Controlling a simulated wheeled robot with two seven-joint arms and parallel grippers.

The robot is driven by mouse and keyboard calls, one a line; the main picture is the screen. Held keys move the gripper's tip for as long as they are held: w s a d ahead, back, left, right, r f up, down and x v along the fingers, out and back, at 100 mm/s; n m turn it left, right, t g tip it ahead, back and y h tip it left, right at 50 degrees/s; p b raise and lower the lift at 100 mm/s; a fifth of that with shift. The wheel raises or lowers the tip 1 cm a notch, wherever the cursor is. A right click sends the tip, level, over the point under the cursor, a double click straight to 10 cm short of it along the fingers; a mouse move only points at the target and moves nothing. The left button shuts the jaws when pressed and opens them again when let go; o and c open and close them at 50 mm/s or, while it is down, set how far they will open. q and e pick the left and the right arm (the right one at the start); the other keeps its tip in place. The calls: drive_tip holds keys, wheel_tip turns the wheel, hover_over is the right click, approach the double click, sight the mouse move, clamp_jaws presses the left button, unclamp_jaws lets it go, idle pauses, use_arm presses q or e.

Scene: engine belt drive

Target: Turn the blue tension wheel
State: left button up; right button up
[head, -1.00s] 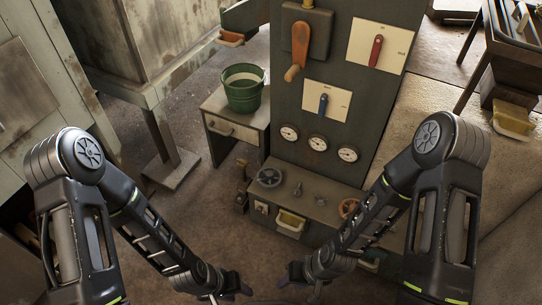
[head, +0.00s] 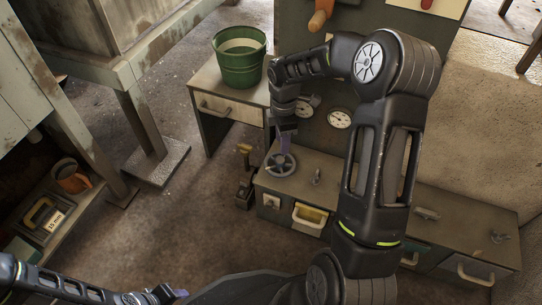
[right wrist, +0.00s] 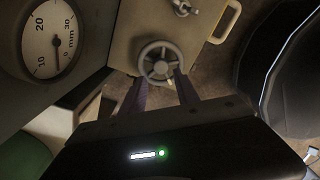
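A spoked handwheel (head: 280,165) sits on top of the low bench at the foot of the grey panel. It looks grey, with no clear blue. In the right wrist view the handwheel (right wrist: 158,47) is straight ahead of my fingers. My right gripper (head: 286,147) points down just above the wheel's far side in the head view. In the right wrist view its two fingers (right wrist: 161,88) are apart, with tips near the wheel's rim; I cannot tell whether they touch it. My left gripper (head: 168,296) is low at the bottom edge, away from the bench, its fingers unclear.
Dial gauges (head: 339,118) are on the panel behind my right arm. A green bucket (head: 240,66) stands on a small drawer table (head: 226,112) to the left. My right arm hides the bench middle.

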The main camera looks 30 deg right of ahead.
sight(282, 159)
drive_tip(key=shift+f, duration=0.1)
wheel_tip(282, 159, down, 8)
drive_tip(key=b, duration=0.4)
drive_tip(key=shift+c, duration=0.3)
clamp_jaws()
